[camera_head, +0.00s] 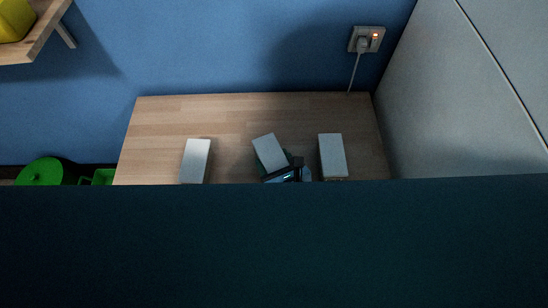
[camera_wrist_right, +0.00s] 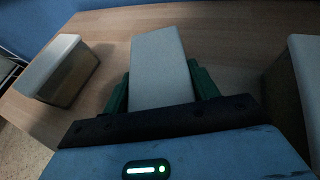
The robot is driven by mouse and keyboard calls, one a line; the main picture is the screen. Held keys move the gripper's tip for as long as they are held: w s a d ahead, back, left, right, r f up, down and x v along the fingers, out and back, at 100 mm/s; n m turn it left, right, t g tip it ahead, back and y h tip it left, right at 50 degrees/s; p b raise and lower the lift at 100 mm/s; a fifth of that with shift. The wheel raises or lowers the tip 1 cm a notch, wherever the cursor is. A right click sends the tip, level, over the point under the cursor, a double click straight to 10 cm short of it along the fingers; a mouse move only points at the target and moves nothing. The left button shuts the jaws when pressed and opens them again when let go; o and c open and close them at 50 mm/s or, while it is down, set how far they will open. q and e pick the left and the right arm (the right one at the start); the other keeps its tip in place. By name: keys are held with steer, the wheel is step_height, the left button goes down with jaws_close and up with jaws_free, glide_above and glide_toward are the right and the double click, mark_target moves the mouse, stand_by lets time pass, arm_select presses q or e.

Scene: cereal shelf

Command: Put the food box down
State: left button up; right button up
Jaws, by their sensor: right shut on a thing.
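The food box (camera_head: 270,152) has a pale grey top and stands slightly turned over the wooden tabletop, between two similar boxes. My right gripper (camera_head: 281,165) is shut on this box from the near side. In the right wrist view the box (camera_wrist_right: 160,68) fills the space between the green fingers of the gripper (camera_wrist_right: 160,90). Whether the box's underside touches the table is hidden. The near part of my right arm is hidden behind a dark surface in the head view. My left gripper is not in view.
Another box (camera_head: 196,160) stands to the left and one (camera_head: 332,156) to the right, both on the table (camera_head: 150,125). The wrist view also shows the left box (camera_wrist_right: 60,70). Table between the boxes is bare. A dark surface (camera_head: 270,245) blocks the lower head view. A socket (camera_head: 366,40) is on the wall.

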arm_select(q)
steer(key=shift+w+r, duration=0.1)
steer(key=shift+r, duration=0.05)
arm_select(e)
steer(key=shift+w+r, duration=0.1)
steer(key=shift+r, duration=0.1)
steer(key=shift+f, duration=0.1)
steer(key=shift+f, duration=0.15)
steer(key=o, duration=1.2)
steer(key=shift+s+d+r, duration=0.1)
steer(key=shift+s+r, duration=0.15)
steer(key=shift+r, duration=0.05)
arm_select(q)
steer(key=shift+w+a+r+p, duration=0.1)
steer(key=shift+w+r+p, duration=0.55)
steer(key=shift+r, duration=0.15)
arm_select(e)
steer(key=v, duration=1.1)
steer(key=shift+s, duration=0.2)
